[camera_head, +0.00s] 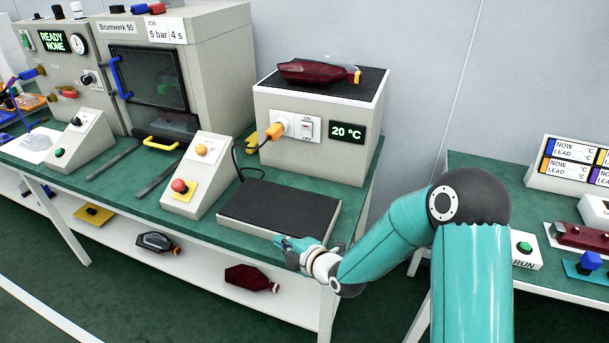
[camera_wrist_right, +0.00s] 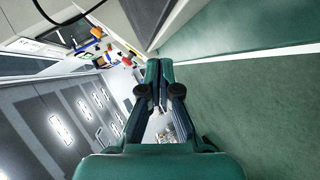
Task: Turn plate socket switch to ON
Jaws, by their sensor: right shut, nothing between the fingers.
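The plate socket switch (camera_head: 307,129) is a small white switch with a red mark, labelled ON above and OFF below. It is on the front of the grey box (camera_head: 275,160); its rocker is too small to read. An orange plug (camera_head: 275,131) is in the white round socket left of it, and a display (camera_head: 347,132) right of it reads 20 °C. My right gripper (camera_head: 279,242) is shut and empty at the front edge of the low dark plate (camera_head: 282,208), below and in front of the switch. Its closed fingers also show in the right wrist view (camera_wrist_right: 158,70). My left gripper is out of view.
A sloped control box (camera_head: 205,165) with a red button stands left of the plate. A black cable (camera_head: 238,160) runs down from the plug. Another bench (camera_head: 480,185) is at the right, beyond a gap.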

